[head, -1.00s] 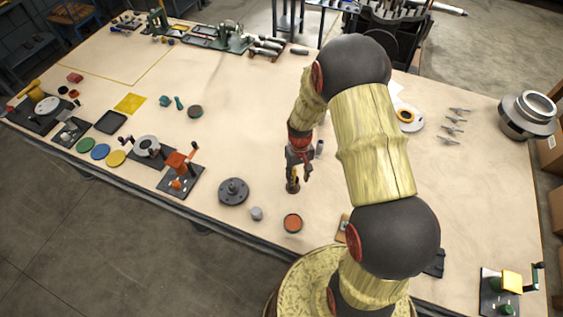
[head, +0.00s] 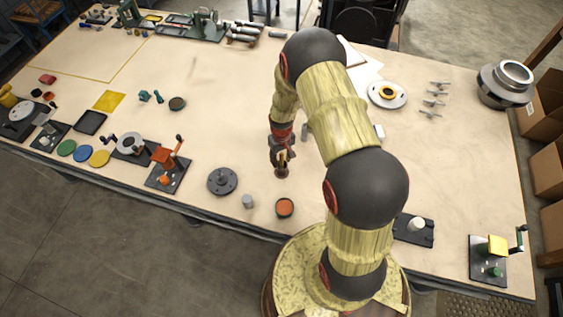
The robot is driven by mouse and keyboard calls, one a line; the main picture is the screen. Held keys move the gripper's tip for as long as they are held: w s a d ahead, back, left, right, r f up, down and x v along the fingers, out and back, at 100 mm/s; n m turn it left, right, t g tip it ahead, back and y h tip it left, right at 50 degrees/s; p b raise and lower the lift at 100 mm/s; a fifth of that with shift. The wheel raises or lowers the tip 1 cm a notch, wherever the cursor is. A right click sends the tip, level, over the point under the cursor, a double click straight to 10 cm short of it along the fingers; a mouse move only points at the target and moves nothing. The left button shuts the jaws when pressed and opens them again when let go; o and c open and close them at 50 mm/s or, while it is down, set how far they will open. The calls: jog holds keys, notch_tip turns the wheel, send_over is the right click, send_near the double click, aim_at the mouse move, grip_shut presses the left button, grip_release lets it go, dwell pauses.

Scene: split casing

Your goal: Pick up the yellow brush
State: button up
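My gripper (head: 281,155) is near the middle of the table, pointing down at the end of my arm. A small yellow-orange upright piece, seemingly the yellow brush (head: 283,158), shows between or just in front of its fingers. Its lower end is at a small dark brown cup or base (head: 282,173) on the table. The fingers are small and overlap the piece, so I cannot tell whether they are closed on it or only around it.
A dark round flange (head: 222,181), a small grey cylinder (head: 248,202) and an orange-topped round tin (head: 285,208) stand near the front edge. An orange clamp device (head: 166,163) is farther left.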

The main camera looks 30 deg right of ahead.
jog(key=shift+f, duration=0.1)
jog(key=shift+c, duration=1.2)
grip_shut()
